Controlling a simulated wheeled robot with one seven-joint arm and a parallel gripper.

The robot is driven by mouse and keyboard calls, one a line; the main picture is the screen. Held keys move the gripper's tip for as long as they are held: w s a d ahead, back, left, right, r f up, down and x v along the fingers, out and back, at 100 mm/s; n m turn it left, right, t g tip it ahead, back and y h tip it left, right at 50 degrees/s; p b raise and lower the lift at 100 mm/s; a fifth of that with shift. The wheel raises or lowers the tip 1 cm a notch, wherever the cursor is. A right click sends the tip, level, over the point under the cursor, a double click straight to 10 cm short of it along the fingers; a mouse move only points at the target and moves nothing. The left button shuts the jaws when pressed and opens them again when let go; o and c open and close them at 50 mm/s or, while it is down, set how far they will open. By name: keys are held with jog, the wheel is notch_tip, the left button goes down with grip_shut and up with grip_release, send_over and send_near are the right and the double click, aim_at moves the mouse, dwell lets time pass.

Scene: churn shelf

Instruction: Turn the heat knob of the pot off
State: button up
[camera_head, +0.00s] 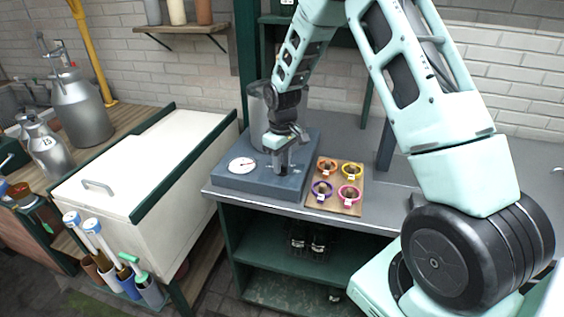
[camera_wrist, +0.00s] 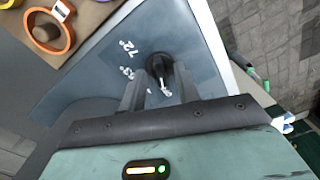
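The blue-grey heater box (camera_head: 262,185) stands on the left end of the counter, with a round white dial (camera_head: 242,165) on its front left. A grey metal pot (camera_head: 257,108) stands on it, partly hidden behind my arm. My gripper (camera_head: 283,168) points down at the box's front right; it also shows in the wrist view (camera_wrist: 160,76). Its fingers are apart. The black heat knob (camera_wrist: 158,65) with a white pointer shows between the fingertips, near the white marks 72 and 63. I cannot tell whether the fingers touch it. My gripper hides the knob in the head view.
A wooden board (camera_head: 350,208) with several coloured rings lies right of the heater box. A white chest (camera_head: 135,185) stands to the left, lower than the counter. Metal milk cans (camera_head: 82,110) stand farther left. A wall shelf (camera_head: 180,29) hangs behind.

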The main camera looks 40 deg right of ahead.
notch_tip(320, 180, up, 17)
jog(key=b, duration=0.2)
jog(key=shift+r, duration=0.2)
dwell(0.4)
dwell(0.4)
